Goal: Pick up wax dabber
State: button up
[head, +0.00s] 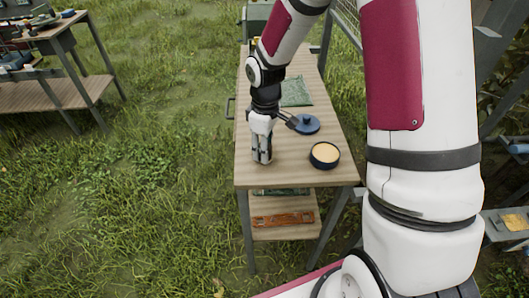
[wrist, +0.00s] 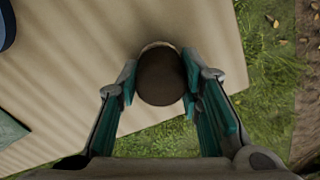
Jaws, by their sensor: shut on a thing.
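The wax dabber (wrist: 160,76) shows in the wrist view as a round, dark brown top with a thin pale rim at its far side. It sits between the teal pads of my gripper (wrist: 158,88), which is shut on it. In the head view my gripper (head: 262,158) points down over the left front part of the wooden table. The dabber is mostly hidden by the fingers there. I cannot tell whether it touches the tabletop.
A round dark tin with pale wax (head: 325,154) stands right of my gripper on the table (head: 285,178). A blue lid (head: 306,124) and a green cloth (head: 296,92) lie farther back. A lower shelf holds an orange level (head: 283,219). Another bench (head: 60,92) stands at left.

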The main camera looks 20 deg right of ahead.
jog(key=shift+r, duration=0.55)
jog(key=r, duration=0.1)
jog(key=s+r, duration=0.1)
jog(key=shift+r, duration=0.3)
jog(key=s+a+r, duration=0.1)
jog(key=s, duration=1.4)
jog(key=shift+a+r+p, duration=0.15)
jog(key=shift+a+p, duration=0.1)
jog(key=shift+p, duration=0.2)
jog(key=o, duration=0.5)
jog(key=shift+c, duration=1.4)
